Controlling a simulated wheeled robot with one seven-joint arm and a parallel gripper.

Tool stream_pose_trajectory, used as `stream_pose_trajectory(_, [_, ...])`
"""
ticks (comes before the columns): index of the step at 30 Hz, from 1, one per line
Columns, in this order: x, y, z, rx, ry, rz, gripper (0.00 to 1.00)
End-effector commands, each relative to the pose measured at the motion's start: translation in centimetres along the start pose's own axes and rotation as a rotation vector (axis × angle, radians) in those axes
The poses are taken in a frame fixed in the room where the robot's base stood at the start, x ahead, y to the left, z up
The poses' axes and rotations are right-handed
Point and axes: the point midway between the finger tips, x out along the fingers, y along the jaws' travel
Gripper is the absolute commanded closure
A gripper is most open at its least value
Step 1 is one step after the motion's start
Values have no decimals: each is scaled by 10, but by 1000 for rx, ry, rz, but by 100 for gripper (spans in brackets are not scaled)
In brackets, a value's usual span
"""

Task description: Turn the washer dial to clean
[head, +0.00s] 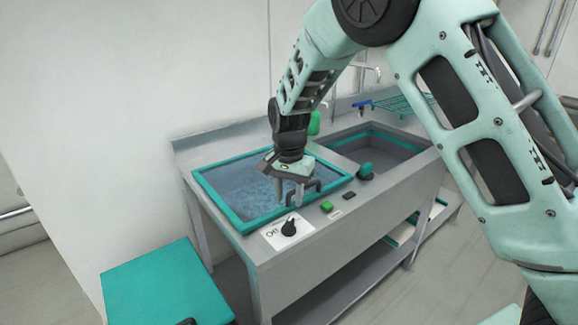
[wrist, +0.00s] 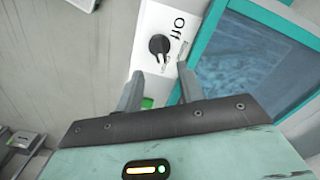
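The washer dial (head: 289,228) is a black knob on a white plate at the front edge of the metal sink unit. The plate reads "Off"; its other lettering is too small to read. In the wrist view the dial (wrist: 159,45) lies just beyond my fingertips. My gripper (head: 297,203) hangs above the front rim of the water-filled basin, pointing down, a little above and behind the dial. In the wrist view my gripper (wrist: 157,72) has its two fingers apart, with nothing between them. The dial is not touched.
A teal-rimmed basin of water (head: 205,178) lies under my gripper. A green button (head: 327,207) and a dark switch (head: 349,196) sit right of the dial. A second sink (head: 385,150) is further right. A teal-topped surface (head: 160,285) stands at front left.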

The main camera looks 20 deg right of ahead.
Motion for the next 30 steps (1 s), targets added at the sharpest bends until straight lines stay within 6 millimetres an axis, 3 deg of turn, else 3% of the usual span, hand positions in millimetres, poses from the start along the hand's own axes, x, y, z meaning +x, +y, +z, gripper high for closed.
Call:
stream_pose_trajectory(6, [-51,-1,0,-1,3,-5,62])
stream_pose_trajectory(13, [-87,0,-1,1,2,-2,62])
stream_pose_trajectory(18, [-97,0,0,1,1,-1,62])
stream_pose_trajectory(30, [-98,0,0,1,1,0,62])
